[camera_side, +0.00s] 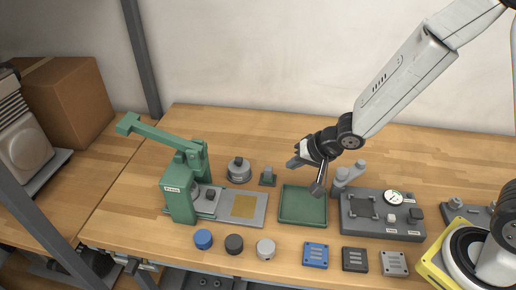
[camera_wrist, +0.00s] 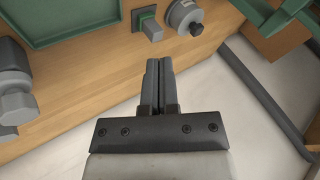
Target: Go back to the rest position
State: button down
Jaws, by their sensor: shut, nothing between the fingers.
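My gripper (camera_side: 318,188) is shut and empty. In the side view it hangs in the air above the right part of the green tray (camera_side: 303,208), beside the grey test unit. In the wrist view my gripper (camera_wrist: 160,64) has its two fingers together, pointing up the picture, with bare bench and wall behind. The green tray also shows at the top left of the wrist view (camera_wrist: 75,38). It looks empty in the side view.
A green lever press (camera_side: 180,195) stands left. A grey test unit with a gauge (camera_side: 382,215) stands right of the tray. Blue, dark and white round caps (camera_side: 203,239) and several square plates (camera_side: 315,255) line the front. A cardboard box (camera_side: 65,97) is far left.

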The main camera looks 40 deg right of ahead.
jog(key=s+d+r+n+g+h, duration=0.2)
jog(key=s+d+n, duration=0.4)
jog(key=s, duration=0.6)
jog(key=shift+d+r+g+h, duration=0.4)
jog(key=shift+d+r+g, duration=0.1)
jog(key=shift+d+g, duration=0.7)
